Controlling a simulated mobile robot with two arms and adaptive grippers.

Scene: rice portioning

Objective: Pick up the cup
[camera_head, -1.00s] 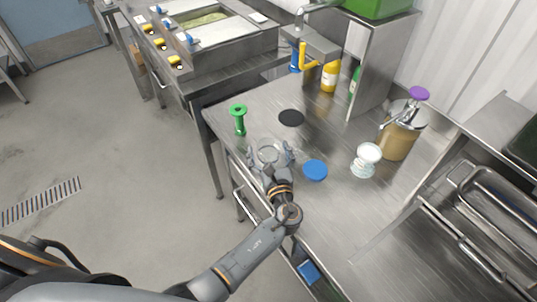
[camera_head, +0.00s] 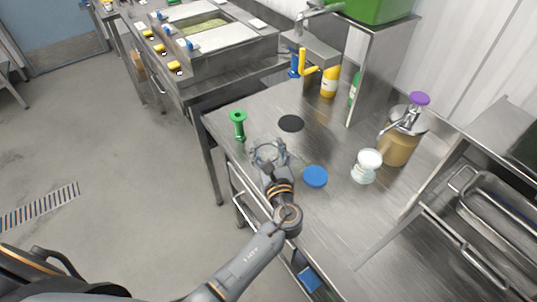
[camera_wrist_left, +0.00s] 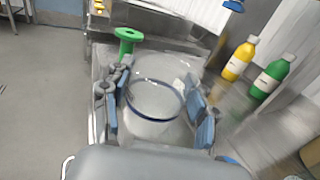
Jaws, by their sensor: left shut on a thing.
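A clear cup (camera_head: 268,152) stands near the left edge of the steel table in the head view. It also shows in the left wrist view (camera_wrist_left: 154,100), clear with a dark blue ring. My left gripper (camera_head: 267,158) is around the cup, with its blue-padded fingers on both sides of it. In the left wrist view my left gripper (camera_wrist_left: 157,122) is shut on the cup. I cannot tell whether the cup's base touches the table. My right gripper is not in view.
A green spool-shaped item (camera_head: 238,125) stands just beyond the cup. A white cup-like item (camera_head: 366,166) and a pump container (camera_head: 400,142) stand right.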

